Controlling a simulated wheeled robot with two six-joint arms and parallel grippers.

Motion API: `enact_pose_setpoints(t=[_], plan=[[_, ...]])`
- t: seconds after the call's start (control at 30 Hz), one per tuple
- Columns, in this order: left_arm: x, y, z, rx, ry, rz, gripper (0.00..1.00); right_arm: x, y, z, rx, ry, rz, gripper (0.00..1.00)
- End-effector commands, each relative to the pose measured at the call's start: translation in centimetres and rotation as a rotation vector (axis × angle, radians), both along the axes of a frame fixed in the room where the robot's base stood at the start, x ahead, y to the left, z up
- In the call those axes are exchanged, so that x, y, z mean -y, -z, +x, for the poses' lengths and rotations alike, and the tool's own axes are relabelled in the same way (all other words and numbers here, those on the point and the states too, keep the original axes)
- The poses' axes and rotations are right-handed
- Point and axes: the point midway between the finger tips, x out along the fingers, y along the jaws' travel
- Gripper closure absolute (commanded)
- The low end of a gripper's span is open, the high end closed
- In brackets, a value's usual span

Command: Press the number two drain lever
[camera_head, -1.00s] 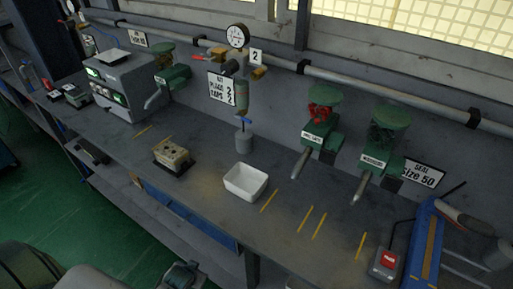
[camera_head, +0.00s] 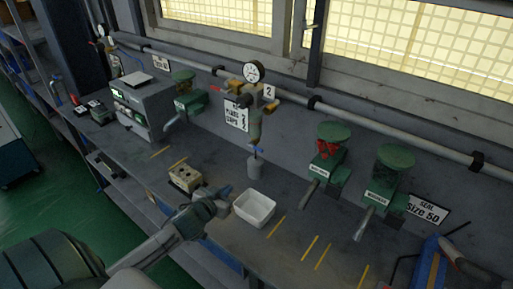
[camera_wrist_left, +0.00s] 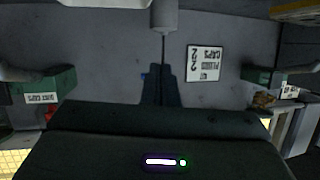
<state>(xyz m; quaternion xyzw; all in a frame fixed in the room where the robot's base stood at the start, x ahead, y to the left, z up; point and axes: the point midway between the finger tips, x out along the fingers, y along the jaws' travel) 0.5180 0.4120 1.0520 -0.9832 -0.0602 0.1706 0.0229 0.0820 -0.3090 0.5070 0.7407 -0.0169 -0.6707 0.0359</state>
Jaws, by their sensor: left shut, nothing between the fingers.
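The number 2 tag (camera_head: 269,92) hangs beside a round gauge on the wall unit at the back of the bench. Below it is a hanging bowl (camera_head: 255,126), with a small blue drain lever (camera_head: 257,150) at its bottom, above a grey cup (camera_head: 255,168). My left gripper (camera_head: 226,191) is shut and empty, over the bench in front of and below the lever, apart from it. In the left wrist view, turned upside down, its closed fingers (camera_wrist_left: 162,74) point at the grey cup (camera_wrist_left: 164,16). A blue bit beside them may be the lever, mostly hidden.
A white tray (camera_head: 255,208) stands just right of my left gripper. A beige block with holes (camera_head: 186,177) is left of it. Green dispensers (camera_head: 327,160) stand to the right, and a grey box unit (camera_head: 146,106) to the left. Yellow strips mark the bench.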

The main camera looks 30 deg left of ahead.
Motion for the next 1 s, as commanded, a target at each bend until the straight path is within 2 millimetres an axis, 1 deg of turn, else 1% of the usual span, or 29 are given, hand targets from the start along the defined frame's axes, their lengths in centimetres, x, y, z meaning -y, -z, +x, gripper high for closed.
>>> enact_pose_setpoints(t=[0.03, 0.13, 0.2, 0.33, 0.5, 0.8, 1.0], plan=[[-0.8, -2.1, 1.5, 0.065, 0.029, 0.0, 1.0, -0.1, -0.3, 0.0, 0.0, 0.0, 0.001, 0.64], [-1.7, -5.4, 3.5, 0.172, 0.091, -0.021, 1.0, -0.1, -0.5, 0.0, 0.0, 0.0, 0.001, 0.64], [-2.0, -7.1, 4.4, 0.221, 0.13, -0.036, 1.0, -0.1, -0.6, 0.0, 0.0, 0.0, 0.001, 0.64], [-2.3, -9.2, 5.4, 0.276, 0.18, -0.054, 1.0, -0.1, -0.7, 0.0, 0.0, 0.0, 0.001, 0.64], [-2.4, -9.8, 5.7, 0.294, 0.199, -0.062, 1.0, 0.0, -0.7, 0.0, 0.0, 0.0, 0.0, 0.64], [-2.3, -9.8, 5.7, 0.293, 0.198, -0.062, 1.0, 0.2, -0.7, 0.0, 0.001, -0.001, -0.002, 0.64], [-2.3, -9.7, 6.4, 0.294, 0.194, -0.064, 1.0, 0.3, -0.7, 0.1, 0.001, -0.001, -0.003, 0.64]])
